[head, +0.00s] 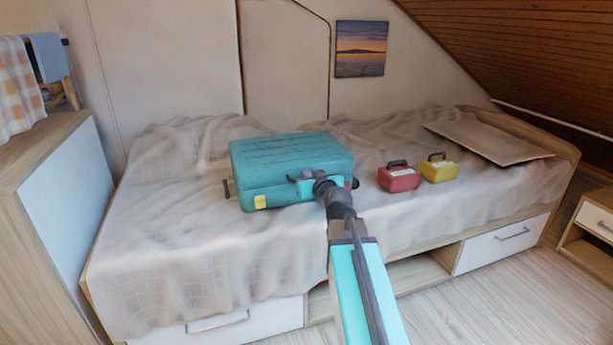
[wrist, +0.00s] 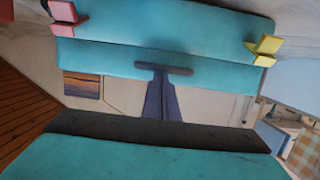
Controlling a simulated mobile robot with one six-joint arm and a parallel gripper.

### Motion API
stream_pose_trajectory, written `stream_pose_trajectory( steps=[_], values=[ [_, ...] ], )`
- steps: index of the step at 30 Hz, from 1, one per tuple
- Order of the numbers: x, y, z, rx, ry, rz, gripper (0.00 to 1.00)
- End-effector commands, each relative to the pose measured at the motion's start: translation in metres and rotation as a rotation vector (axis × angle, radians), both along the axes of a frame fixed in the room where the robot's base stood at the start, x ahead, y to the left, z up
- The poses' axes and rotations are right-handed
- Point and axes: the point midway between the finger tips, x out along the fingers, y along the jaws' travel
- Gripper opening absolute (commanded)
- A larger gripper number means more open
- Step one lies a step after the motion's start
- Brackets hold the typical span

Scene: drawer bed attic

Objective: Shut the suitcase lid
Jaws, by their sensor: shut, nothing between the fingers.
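The teal suitcase (head: 292,158) lies on the bed. Its lid is down over the body, flat or nearly so; I cannot tell if a thin gap is left at the seam. The wrist view is upside down and shows the suitcase front (wrist: 160,30) with a pink latch (wrist: 68,12) and a yellow latch (wrist: 262,48). My gripper (head: 304,179) is shut and empty at the front right of the lid. It also shows in the wrist view (wrist: 165,70), over the lid's front; contact is unclear.
A small red case (head: 398,179) and a small yellow case (head: 439,171) stand on the bed to the right. A flat panel (head: 490,137) lies at the far right. A cabinet (head: 70,205) stands at the left. The sloped wooden ceiling (head: 530,50) is upper right.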

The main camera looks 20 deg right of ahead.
Motion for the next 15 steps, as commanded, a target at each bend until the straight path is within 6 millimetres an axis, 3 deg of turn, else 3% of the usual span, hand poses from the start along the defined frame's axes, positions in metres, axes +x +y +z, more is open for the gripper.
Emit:
stream_pose_trajectory(
  steps=[1, 5, 15],
  values=[
    [-0.004, -0.003, -0.019, -0.005, 0.039, 0.005, 0.00],
    [-0.004, -0.004, -0.018, -0.004, 0.038, 0.004, 0.00],
    [-0.001, -0.003, 0.013, -0.004, 0.021, 0.000, 0.00]
  ],
)
